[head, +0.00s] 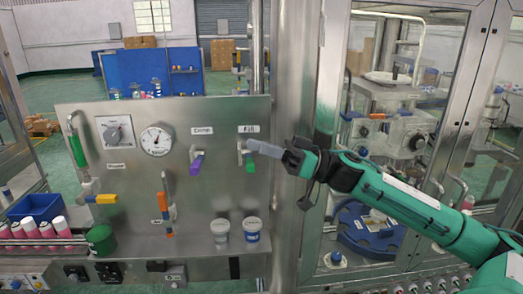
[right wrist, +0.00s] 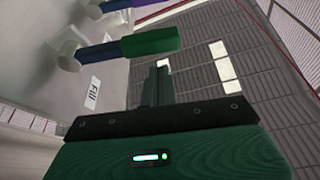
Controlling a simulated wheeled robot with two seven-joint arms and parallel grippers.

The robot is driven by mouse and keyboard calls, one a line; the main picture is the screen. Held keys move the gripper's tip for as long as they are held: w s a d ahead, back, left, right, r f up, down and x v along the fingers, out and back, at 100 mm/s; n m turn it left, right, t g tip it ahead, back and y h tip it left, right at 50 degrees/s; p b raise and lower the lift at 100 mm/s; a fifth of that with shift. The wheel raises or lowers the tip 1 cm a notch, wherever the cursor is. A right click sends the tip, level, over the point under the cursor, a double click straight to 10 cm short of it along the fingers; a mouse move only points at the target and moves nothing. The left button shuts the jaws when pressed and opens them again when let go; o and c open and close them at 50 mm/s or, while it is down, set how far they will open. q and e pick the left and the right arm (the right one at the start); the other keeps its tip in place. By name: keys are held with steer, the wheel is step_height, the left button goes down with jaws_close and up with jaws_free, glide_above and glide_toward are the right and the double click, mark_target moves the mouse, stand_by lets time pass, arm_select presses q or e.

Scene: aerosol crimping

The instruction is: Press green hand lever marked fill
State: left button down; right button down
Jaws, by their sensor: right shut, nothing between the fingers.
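The green hand lever (head: 250,163) hangs down from its mount on the steel panel, below the label "Fill" (head: 248,129). In the right wrist view the green lever (right wrist: 150,41) and the Fill label (right wrist: 93,93) also show. My right gripper (head: 262,148) reaches in from the right, its shut, empty fingers at the height of the lever's upper end. In the right wrist view the fingers (right wrist: 158,85) show a gap to the green handle; I see no contact. My left gripper is out of view.
A purple lever (head: 196,164) hangs to the left under the label "Crimp". A gauge (head: 156,140), a knob (head: 115,132) and an orange-handled lever (head: 166,200) sit further left. A steel post (head: 293,80) rises right of the panel.

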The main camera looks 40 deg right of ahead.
steer(key=shift+s+a+f+p, duration=0.15)
steer(key=shift+f+p, duration=0.25)
steer(key=shift+f, duration=0.65)
steer(key=shift+s, duration=0.1)
steer(key=shift+s+f+n+g+y+b, duration=0.1)
steer(key=shift+f+n+g+y+b, duration=0.25)
steer(key=shift+f+n+g+b, duration=1)
steer(key=shift+f+n+g+y+b, duration=0.1)
steer(key=shift+f+n+y+b, duration=0.35)
steer(key=shift+n+b, duration=1.7)
steer(key=shift+s+f+n+g+y+b, duration=0.1)
steer(key=shift+f+n+g+y+b, duration=0.1)
steer(key=shift+f+n+g+b, duration=0.9)
steer(key=shift+n+t+b, duration=0.35)
steer(key=shift+n+b, duration=0.25)
steer(key=shift+b, duration=0.2)
